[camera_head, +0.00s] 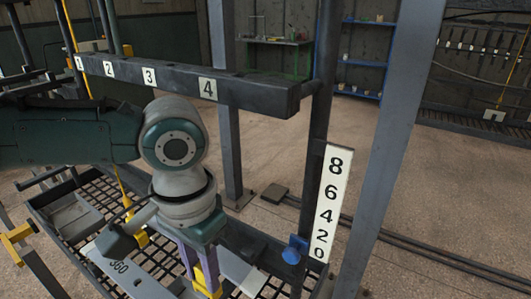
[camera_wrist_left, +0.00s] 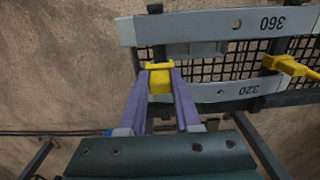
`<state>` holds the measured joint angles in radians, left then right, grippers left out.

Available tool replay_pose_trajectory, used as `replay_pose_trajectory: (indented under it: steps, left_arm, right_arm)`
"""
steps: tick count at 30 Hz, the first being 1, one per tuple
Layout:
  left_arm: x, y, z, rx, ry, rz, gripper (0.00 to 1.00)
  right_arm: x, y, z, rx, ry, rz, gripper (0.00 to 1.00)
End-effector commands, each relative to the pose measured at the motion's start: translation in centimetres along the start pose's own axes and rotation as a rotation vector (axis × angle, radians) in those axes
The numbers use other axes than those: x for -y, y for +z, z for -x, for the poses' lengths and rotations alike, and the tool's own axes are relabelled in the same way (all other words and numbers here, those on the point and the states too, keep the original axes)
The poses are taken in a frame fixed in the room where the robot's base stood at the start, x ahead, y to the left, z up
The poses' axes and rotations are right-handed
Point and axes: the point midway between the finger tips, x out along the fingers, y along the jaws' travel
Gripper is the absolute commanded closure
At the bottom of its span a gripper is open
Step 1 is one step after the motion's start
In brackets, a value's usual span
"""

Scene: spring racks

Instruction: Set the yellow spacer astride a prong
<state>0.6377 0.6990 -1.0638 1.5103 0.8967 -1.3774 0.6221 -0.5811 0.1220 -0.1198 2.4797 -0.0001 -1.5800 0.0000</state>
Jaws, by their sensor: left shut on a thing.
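My left gripper (camera_head: 205,268) hangs down over the mesh rack at the lower middle of the head view. Its purple fingers are shut on the yellow spacer (camera_wrist_left: 160,82). The spacer's lower end (camera_head: 207,291) shows below the fingers in the head view. No prong can be made out clearly. My right gripper is not in view.
A black mesh tray (camera_head: 88,204) lies under the bars. Another yellow piece (camera_wrist_left: 285,65) sits to the right in the wrist view. A dark beam numbered 1 to 4 (camera_head: 240,90) crosses above. An upright scale (camera_head: 328,203) and grey post (camera_head: 385,140) stand right.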

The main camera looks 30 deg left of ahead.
Motion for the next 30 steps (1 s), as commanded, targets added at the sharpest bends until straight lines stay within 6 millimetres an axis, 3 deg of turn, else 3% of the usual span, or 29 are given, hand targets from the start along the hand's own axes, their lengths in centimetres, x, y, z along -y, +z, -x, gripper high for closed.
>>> replay_pose_trajectory:
  steps: [7, 16, 30]
  left_arm:
    - [-0.1, -2.2, -0.6, -0.001, 0.001, 0.001, 1.0]
    - [0.0, -2.0, -2.6, 0.001, 0.0, 0.0, 1.0]
    - [0.0, -1.9, -3.0, 0.0, 0.0, 0.0, 1.0]
  right_arm:
    - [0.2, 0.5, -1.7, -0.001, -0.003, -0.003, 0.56]
    - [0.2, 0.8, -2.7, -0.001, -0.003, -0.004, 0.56]
    - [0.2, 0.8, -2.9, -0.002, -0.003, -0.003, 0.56]
